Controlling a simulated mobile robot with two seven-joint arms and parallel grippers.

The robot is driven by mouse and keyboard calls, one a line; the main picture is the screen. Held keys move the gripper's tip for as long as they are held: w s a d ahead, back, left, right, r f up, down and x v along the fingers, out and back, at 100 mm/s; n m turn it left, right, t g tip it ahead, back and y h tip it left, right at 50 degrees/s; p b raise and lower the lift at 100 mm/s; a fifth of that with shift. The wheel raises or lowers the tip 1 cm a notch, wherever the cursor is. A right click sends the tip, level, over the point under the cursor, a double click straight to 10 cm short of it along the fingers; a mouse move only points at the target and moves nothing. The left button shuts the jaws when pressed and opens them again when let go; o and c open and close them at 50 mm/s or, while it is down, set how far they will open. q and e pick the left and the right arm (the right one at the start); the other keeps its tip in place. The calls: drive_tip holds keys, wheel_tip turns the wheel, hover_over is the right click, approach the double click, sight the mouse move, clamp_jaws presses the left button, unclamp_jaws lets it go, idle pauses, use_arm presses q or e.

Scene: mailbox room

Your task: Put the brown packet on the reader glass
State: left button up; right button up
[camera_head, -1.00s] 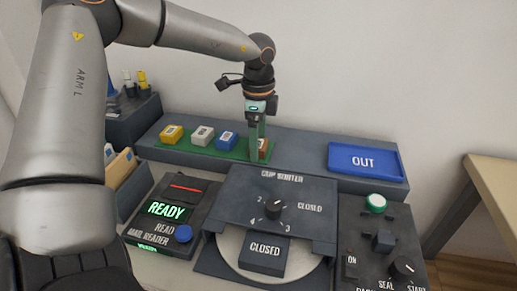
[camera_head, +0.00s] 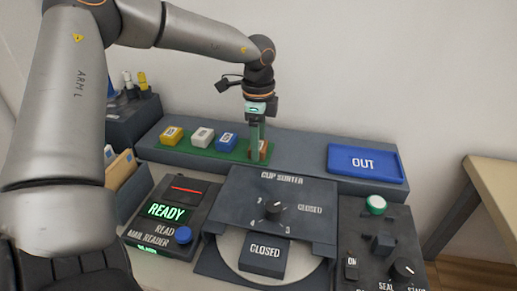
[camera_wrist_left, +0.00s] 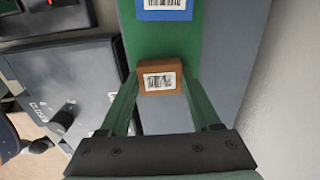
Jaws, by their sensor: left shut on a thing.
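The brown packet (camera_wrist_left: 160,68) with a white barcode label stands at the end of the green mat (camera_wrist_left: 148,42) in the left wrist view. My left gripper (camera_wrist_left: 160,85) is shut on it, one finger at each side. In the head view the packet (camera_head: 264,147) is partly hidden behind the fingers of my left gripper (camera_head: 257,155), which points down at the mat. The mail reader (camera_head: 170,215) is at the lower left, showing READY, with a dark glass with a red line (camera_head: 186,188) at its back. The glass is bare. My right gripper is not in view.
Yellow (camera_head: 171,135), white (camera_head: 202,137) and blue (camera_head: 226,142) packets stand on the mat to the left. A blue OUT tray (camera_head: 364,162) lies at right on the shelf. The cup sorter (camera_head: 280,205), reading CLOSED, is in front, beside a switch panel (camera_head: 385,245).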

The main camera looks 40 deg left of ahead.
use_arm(q)
drive_tip(key=shift+r+p, duration=1.05)
drive_tip(key=shift+r, duration=1.25)
